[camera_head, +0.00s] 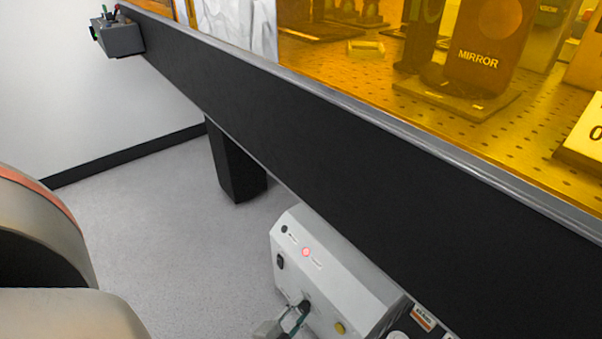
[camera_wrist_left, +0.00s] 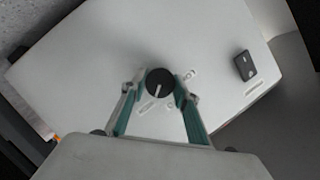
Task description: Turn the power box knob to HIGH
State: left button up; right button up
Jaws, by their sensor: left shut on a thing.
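The power box (camera_head: 325,268) is a pale grey case below the table edge in the head view, with a lit red lamp (camera_head: 305,252). Its black round knob (camera_head: 304,306) is partly hidden by my left gripper (camera_head: 291,325). In the left wrist view the knob (camera_wrist_left: 160,80) has a white pointer line toward the picture's bottom, slightly left. Small labels surround it, too small to read. My left gripper (camera_wrist_left: 160,88) has its teal-lined fingers on both sides of the knob, shut on it. The box face (camera_wrist_left: 110,50) fills much of that view. My right gripper is not in view.
A black rocker switch (camera_wrist_left: 244,65) is on the box face, away from the fingers. The dark table side (camera_head: 330,160) runs diagonally above the box. A table leg (camera_head: 236,170) stands behind; open floor (camera_head: 170,240) lies left.

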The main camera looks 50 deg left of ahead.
pick_arm(q)
jog(key=shift+s+f+m, duration=0.1)
jog(key=shift+m, duration=0.2)
dwell(0.4)
jog(key=o, duration=1.1)
jog(key=v, duration=0.7)
jog(key=shift+s+d, duration=0.1)
jog(key=shift+s, duration=0.1)
